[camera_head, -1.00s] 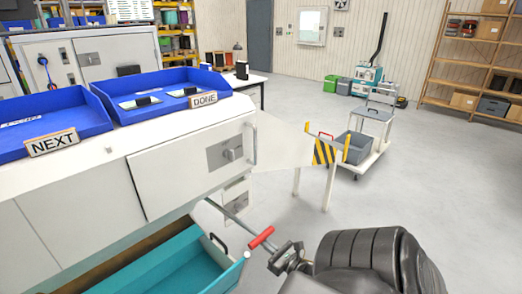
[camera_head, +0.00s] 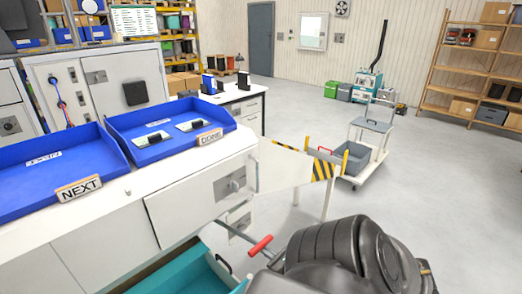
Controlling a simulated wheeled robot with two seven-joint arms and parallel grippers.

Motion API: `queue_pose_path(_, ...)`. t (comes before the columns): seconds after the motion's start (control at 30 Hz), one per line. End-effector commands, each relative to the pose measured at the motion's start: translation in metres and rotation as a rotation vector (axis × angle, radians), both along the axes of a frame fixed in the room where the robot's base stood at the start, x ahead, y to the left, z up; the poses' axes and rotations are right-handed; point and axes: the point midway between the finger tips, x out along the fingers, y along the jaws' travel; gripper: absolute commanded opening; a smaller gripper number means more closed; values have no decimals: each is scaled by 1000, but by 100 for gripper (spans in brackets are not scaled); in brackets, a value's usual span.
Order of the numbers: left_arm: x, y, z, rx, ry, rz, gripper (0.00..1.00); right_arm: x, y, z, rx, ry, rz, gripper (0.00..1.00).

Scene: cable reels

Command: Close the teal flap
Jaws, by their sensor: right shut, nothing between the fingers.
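The teal flap (camera_head: 180,275) is at the bottom left, below the white bench. It stands open, pulled out like a shallow bin, and its lower part is cut off by the picture edge. A dark handle (camera_head: 223,264) sits at its right end. My right gripper (camera_head: 272,259) is shut and empty, just right of the flap, close to a red T-handle (camera_head: 260,246) on a metal rod. My own dark arm hides most of the gripper, and I cannot tell whether it touches anything. My left gripper is not in view.
The white bench (camera_head: 105,235) carries blue trays marked NEXT (camera_head: 30,190) and DONE (camera_head: 165,155). A white leaf (camera_head: 285,168) with a striped end (camera_head: 322,168) sticks out at the bench's right. A cart (camera_head: 368,165) stands beyond it. The floor at right is clear.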

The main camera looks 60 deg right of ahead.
Motion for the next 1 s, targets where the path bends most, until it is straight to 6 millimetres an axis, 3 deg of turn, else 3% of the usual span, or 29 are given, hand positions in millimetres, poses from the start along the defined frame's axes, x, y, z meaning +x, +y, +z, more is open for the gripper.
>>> queue_pose_path(0.03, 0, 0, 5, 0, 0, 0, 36, 1, -2, 7, -3, -6, -2, 0)
queue_pose_path(0.6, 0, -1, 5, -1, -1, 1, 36, 3, -5, 12, -8, -15, -6, 0)
queue_pose_path(0.77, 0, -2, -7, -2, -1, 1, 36, 5, -6, -7, -5, -12, -5, 0)
queue_pose_path(0.93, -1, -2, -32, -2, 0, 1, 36, 5, -7, -47, 3, 4, -4, 0)
queue_pose_path(1.0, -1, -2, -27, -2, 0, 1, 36, -17, 1, -37, 6, 10, -2, 0)
